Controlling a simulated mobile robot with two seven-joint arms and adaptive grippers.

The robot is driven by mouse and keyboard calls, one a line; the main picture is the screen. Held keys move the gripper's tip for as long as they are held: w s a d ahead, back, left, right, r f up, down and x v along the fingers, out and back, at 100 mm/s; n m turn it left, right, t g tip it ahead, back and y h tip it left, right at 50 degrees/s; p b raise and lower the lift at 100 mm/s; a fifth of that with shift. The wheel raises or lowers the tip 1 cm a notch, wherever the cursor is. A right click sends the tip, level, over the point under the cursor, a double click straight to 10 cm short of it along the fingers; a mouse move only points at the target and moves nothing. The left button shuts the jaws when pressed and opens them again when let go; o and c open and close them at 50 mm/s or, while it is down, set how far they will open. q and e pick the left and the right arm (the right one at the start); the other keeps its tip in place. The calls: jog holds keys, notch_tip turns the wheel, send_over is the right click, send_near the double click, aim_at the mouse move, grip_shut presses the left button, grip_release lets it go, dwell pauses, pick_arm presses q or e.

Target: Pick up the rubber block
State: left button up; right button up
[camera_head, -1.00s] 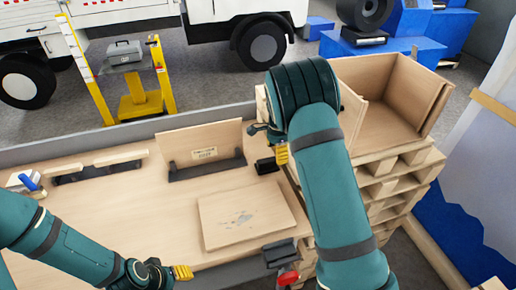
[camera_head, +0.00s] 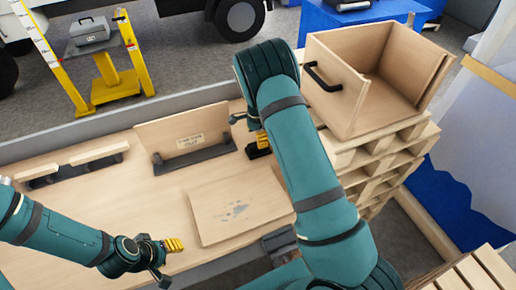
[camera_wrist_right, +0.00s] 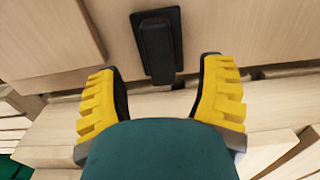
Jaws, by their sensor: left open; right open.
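The rubber block (camera_head: 258,152) is a small black piece on the wooden bench top near its right end. In the right wrist view the black block (camera_wrist_right: 157,48) stands ahead of the fingertips, roughly centred between them. My right gripper (camera_head: 262,138) has yellow-backed fingers and hovers just above the block in the head view. In the right wrist view its fingers (camera_wrist_right: 162,78) are apart with nothing between them; I cannot tell whether they touch the block. My left gripper (camera_head: 174,245) is open and empty over the front left of the bench, away from the block.
A flat wooden board (camera_head: 238,205) lies in front of the block. An upright labelled panel (camera_head: 185,128) in a dark holder stands to its left. A wooden crate with a black handle (camera_head: 375,75) sits on pallets at the right.

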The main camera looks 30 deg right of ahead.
jog(key=shift+d+f, duration=0.15)
jog(key=shift+f, duration=2.5)
jog(key=shift+s, duration=0.1)
grip_shut()
